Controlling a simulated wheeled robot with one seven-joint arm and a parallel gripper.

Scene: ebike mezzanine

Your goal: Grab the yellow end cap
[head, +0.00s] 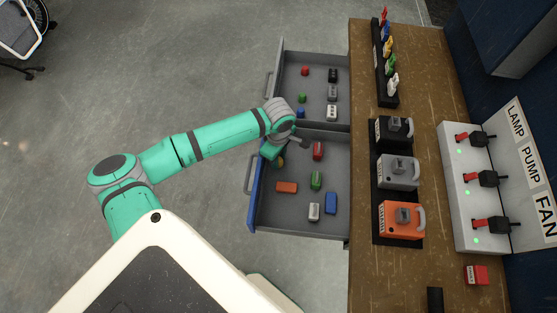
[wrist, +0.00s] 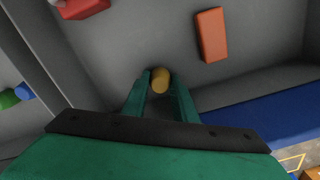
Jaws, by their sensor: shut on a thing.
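The yellow end cap (wrist: 160,80) is a small rounded piece between the two green fingertips of my gripper (wrist: 161,82) in the wrist view. The fingers are shut on it. In the head view my gripper (head: 273,152) is over the left back corner of the lower open drawer (head: 262,232). A sliver of the yellow end cap (head: 281,162) shows beside it there. The rest of the cap is hidden by my gripper and wrist.
The lower drawer also holds an orange block (head: 287,187), a red piece (head: 318,151), a green piece (head: 316,180), a blue block (head: 331,203) and a white piece (head: 314,211). The upper drawer (head: 284,60) is open with several small pieces. The wooden bench (head: 360,285) stands at right.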

